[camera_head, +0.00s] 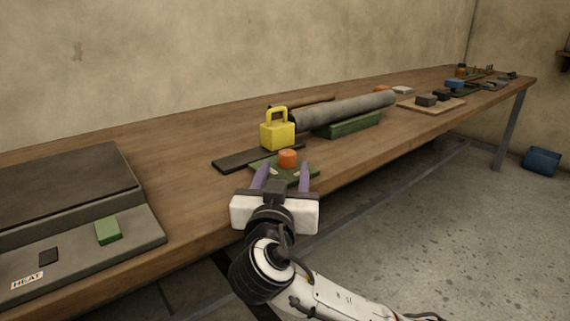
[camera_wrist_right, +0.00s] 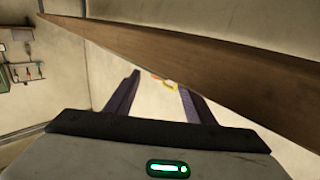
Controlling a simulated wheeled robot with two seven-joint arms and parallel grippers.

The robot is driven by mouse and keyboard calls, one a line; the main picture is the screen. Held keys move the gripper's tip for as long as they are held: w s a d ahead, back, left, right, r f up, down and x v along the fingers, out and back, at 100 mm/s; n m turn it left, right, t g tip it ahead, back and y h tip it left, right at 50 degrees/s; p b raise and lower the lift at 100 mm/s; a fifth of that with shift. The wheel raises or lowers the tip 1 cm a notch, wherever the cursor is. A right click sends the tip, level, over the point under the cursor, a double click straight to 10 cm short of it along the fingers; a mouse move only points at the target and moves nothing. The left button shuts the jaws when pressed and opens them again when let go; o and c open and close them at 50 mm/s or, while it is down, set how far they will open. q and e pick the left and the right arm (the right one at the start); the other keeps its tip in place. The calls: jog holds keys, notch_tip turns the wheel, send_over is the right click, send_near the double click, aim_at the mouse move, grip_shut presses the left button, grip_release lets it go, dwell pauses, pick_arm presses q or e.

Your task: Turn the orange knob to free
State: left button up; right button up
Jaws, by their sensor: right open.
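The orange knob (camera_head: 288,158) stands on a dark green plate (camera_head: 298,177) near the front edge of the workbench. My right gripper (camera_head: 286,168) is open, with its two purple fingers on either side of the knob in the head view. Whether the fingers touch the knob I cannot tell. In the right wrist view the open fingers (camera_wrist_right: 155,95) show pale space between them, with a small orange and yellow bit (camera_wrist_right: 168,84) beyond. The labels on the plate are too small to read. My left gripper is not in view.
A yellow padlock-shaped block (camera_head: 277,134) stands just behind the knob, on or beside a black strip (camera_head: 232,160). A grey roll (camera_head: 345,109) lies over a green cradle (camera_head: 349,125). A grey machine marked HEAT (camera_head: 75,262) with a green button (camera_head: 108,231) sits at left.

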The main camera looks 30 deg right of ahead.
aim_at(287, 161)
jog(key=x, duration=0.4)
jog(key=shift+w+d+b, duration=0.25)
jog(key=shift+w+b, duration=0.05)
jog(key=shift+w, duration=0.05)
jog(key=shift+c, duration=0.3)
jog(key=c, duration=1)
